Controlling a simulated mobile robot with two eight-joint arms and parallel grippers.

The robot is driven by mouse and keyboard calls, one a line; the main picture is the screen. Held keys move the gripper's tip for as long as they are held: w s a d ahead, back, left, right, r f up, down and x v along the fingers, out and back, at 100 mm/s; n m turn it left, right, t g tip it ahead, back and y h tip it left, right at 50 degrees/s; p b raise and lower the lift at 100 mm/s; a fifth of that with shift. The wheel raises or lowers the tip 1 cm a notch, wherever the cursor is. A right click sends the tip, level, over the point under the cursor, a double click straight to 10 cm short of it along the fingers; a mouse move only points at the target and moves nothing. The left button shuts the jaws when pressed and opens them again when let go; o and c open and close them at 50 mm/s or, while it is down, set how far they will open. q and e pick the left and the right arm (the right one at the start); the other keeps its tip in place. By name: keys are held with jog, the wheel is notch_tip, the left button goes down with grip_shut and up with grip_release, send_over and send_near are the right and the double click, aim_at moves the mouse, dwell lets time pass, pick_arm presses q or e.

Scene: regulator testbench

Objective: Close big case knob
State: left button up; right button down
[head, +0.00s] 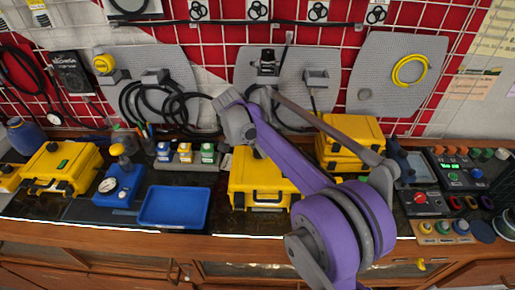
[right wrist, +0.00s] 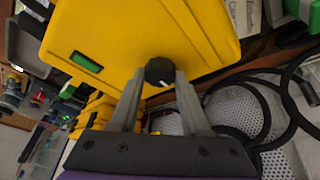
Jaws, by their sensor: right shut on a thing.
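The big yellow case (head: 259,178) stands shut in the middle of the bench in the head view, partly hidden by my right arm. In the right wrist view, its yellow face (right wrist: 140,35) fills the top. A round black knob (right wrist: 159,70) with a white pointer mark sits near the edge of this face. My right gripper (right wrist: 161,77) has its two fingers on either side of the knob and is shut on it. In the head view my right arm hides the knob and fingertips. My left gripper is not in view.
A blue tray (head: 174,207) and a blue gauge unit (head: 119,187) stand left of the case. Stacked yellow cases (head: 350,140) stand behind right. Black cables hang behind.

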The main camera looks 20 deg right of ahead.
dwell(0.4)
jog(key=shift+c, duration=1.8)
grip_release()
jog(key=v, duration=1)
jog(key=shift+r+p, duration=0.35)
jog(key=shift+a, duration=0.15)
jog(key=s+a+f+n+t+y, duration=0.1)
jog(key=s+f+n, duration=0.3)
jog(key=s, duration=0.5)
jog(key=s+a+f+n+t+y, duration=0.1)
jog(key=s+f+n+t+y, duration=0.1)
jog(key=s+f+n, duration=0.3)
jog(key=s+a+f+n+t+y, duration=0.1)
jog(key=s+f+n, duration=0.4)
jog(key=s, duration=0.8)
jog(key=shift+s+a+f+t+y, duration=0.15)
jog(key=shift+a+f+t+y, duration=0.15)
jog(key=shift+f+t, duration=0.25)
